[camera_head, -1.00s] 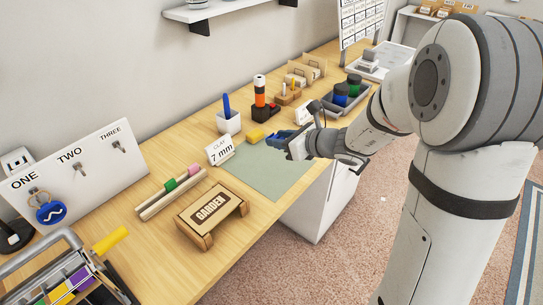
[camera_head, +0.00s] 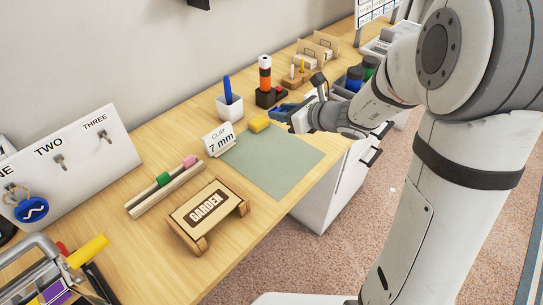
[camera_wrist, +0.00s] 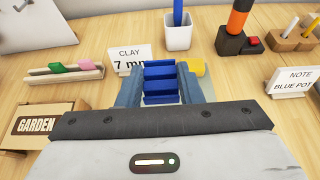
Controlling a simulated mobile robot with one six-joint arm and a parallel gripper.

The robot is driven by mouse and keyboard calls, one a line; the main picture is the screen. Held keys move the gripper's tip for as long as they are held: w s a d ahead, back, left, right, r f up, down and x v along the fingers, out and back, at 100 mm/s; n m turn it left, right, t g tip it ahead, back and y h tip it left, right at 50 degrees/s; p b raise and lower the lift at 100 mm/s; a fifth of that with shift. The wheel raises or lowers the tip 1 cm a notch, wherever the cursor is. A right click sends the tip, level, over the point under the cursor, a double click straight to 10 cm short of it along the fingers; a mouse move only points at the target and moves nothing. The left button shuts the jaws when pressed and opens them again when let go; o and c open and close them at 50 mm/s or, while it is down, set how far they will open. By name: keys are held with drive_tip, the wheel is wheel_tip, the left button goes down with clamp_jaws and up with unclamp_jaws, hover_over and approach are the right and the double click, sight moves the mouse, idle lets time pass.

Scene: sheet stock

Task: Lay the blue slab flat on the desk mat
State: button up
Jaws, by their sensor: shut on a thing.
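My gripper (camera_head: 290,116) is shut on the blue slab (camera_head: 281,109), holding it over or near the far right end of the desk mat. In the wrist view the slab (camera_wrist: 159,85) shows as blue bands between the two fingers (camera_wrist: 160,92). Its tilt and height above the desk are hard to tell. The grey-green desk mat (camera_head: 270,163) lies flat, and most of its surface is bare in the head view. In the wrist view my gripper hides most of the mat.
A yellow block (camera_head: 259,123) lies by the mat's far edge, near the slab. The "CLAY 7 mm" card (camera_head: 219,139) stands at the mat's left edge. A white pen cup (camera_head: 230,107), a wooden rail (camera_head: 165,190) and the GARDEN stand (camera_head: 207,209) are around it.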

drive_tip(key=b, duration=0.6)
hover_over(282, 162)
wheel_tip(282, 162, down, 8)
drive_tip(key=r, duration=0.1)
wheel_tip(282, 162, down, 10)
drive_tip(key=shift+s+f+b, duration=0.1)
drive_tip(key=shift+f+b, duration=0.15)
drive_tip(key=shift+b, duration=0.95)
drive_tip(key=shift+f, duration=0.2)
drive_tip(key=o, duration=1)
drive_tip(key=shift+r, duration=0.1)
drive_tip(key=shift+o, duration=0.2)
